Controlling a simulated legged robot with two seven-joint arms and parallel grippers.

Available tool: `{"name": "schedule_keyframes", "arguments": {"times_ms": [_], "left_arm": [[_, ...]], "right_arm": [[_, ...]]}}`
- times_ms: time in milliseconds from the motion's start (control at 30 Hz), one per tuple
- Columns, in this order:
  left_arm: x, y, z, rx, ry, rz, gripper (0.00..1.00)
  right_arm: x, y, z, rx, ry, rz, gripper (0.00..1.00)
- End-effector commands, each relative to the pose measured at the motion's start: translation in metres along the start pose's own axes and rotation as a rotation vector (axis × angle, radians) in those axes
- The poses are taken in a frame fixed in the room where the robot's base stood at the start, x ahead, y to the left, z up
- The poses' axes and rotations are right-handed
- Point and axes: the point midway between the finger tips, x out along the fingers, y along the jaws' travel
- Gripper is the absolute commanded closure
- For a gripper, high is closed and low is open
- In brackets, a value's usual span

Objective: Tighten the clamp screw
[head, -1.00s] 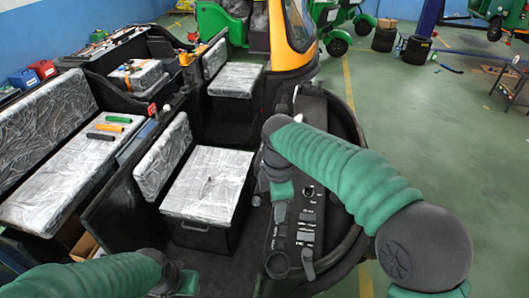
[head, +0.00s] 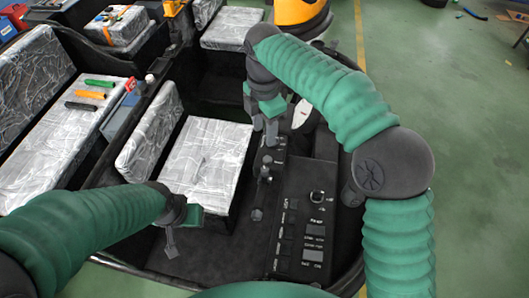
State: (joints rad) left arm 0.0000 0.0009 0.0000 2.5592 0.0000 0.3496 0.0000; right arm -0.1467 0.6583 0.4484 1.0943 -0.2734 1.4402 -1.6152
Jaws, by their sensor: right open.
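My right gripper (head: 264,131) points down over the left edge of the black control panel (head: 318,210), near its far end. It is open, with nothing visible between its fingers. Just below it, small dark upright fittings (head: 265,168) stand along the panel's left edge. I cannot tell which of them is the clamp screw, or whether a finger touches one. My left gripper (head: 171,243) hangs at the lower left over the dark floor of the vehicle, in front of the wrapped seat. It looks empty; its finger gap is not clear.
A plastic-wrapped seat (head: 205,155) stands left of the panel. On the wrapped bench at left lie green, orange and black handled tools (head: 90,95). A blue box (head: 122,115) sits beside them.

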Motion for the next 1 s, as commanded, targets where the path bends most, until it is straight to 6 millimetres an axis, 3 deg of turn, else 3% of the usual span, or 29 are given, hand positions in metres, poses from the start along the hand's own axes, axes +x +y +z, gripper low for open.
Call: {"name": "schedule_keyframes", "arguments": {"times_ms": [167, 400, 600, 800, 1000], "left_arm": [[-0.006, 0.000, -0.001, 0.000, -0.001, 0.000, 0.64], [-0.021, 0.000, -0.004, 0.000, 0.000, 0.000, 0.64], [-0.032, 0.000, -0.007, 0.000, 0.000, 0.000, 0.64], [-0.035, 0.000, -0.008, 0.000, 0.000, 0.000, 0.64], [-0.035, 0.000, -0.008, 0.000, 0.000, 0.000, 0.64]], "right_arm": [[0.034, -0.001, 0.000, 0.000, 0.000, -0.005, 0.55], [0.100, 0.003, 0.004, 0.000, 0.004, -0.009, 0.55], [0.143, 0.003, 0.002, 0.001, 0.004, -0.007, 0.55], [0.162, 0.001, 0.001, 0.001, 0.002, -0.002, 0.55], [0.164, 0.003, 0.002, 0.001, 0.002, -0.002, 0.55]]}}
